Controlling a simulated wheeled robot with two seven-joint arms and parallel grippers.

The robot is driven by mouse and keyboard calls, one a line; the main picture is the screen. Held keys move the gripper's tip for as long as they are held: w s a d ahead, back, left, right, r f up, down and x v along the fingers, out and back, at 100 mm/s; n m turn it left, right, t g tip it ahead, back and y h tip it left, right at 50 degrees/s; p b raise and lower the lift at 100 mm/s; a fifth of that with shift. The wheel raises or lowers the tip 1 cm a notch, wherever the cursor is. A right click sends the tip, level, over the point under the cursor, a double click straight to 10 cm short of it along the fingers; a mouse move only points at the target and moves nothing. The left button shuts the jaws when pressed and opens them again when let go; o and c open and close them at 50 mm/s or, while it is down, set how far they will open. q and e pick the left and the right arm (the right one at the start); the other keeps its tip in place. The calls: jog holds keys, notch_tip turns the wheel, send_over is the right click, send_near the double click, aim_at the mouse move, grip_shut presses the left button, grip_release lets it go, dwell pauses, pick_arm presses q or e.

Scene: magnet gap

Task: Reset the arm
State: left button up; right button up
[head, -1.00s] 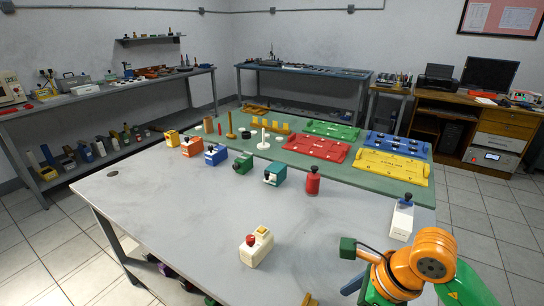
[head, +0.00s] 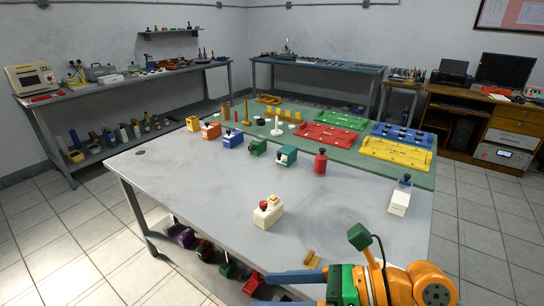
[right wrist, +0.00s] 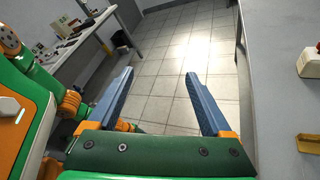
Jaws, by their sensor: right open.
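My right gripper (head: 264,290) is at the bottom of the head view, beyond the table's front edge. Its two blue fingers point left and are spread apart with nothing between them. In the right wrist view the open fingers (right wrist: 158,82) have only tiled floor behind them. My orange and green right arm bends up at the lower right of the head view. My left gripper is in neither current view.
A cream box with a red button (head: 268,213), a yellow bracket (head: 312,257) and a white block (head: 399,204) stand on the grey table (head: 200,190). Colored blocks and a red cylinder (head: 320,163) stand farther back. Colored bins sit below the front edge.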

jog(key=w+d+r+m+t+y, duration=0.2)
jog(key=r+m+t, duration=0.4)
jog(key=m+t, duration=0.15)
jog(key=w+d+r+m+t+y, duration=0.2)
jog(key=r+m+t+y, duration=0.1)
jog(key=r+m+t, duration=0.4)
jog(key=w+d+f+m+t+h, duration=0.4)
jog(key=d+m+h, duration=0.3)
jog(key=m+h, duration=0.45)
jog(key=d+f+m+g+h, duration=0.2)
jog(key=d+f+m+h, duration=0.25)
jog(key=f+m, duration=0.25)
jog(key=d+f+m+g+h, duration=0.2)
jog(key=d+f+m+h, duration=0.1)
jog(key=f+m+h, duration=0.3)
jog(key=s+a+f+m+g+y, duration=0.25)
jog(key=s+f+m+g, duration=0.35)
jog(key=s+f+g, duration=0.95)
jog(key=s+f+t+p, duration=0.1)
jog(key=s+f, duration=0.1)
jog(key=f, duration=0.8)
jog(key=s+f, duration=0.3)
jog(key=f, duration=0.6)
jog(key=s+d+f+g+p, duration=0.1)
jog(key=s+d+f, duration=0.1)
jog(key=s+f, duration=0.7)
jog(key=s, duration=0.3)
jog(key=shift+f+n, duration=0.35)
jog(key=shift+n, duration=0.05)
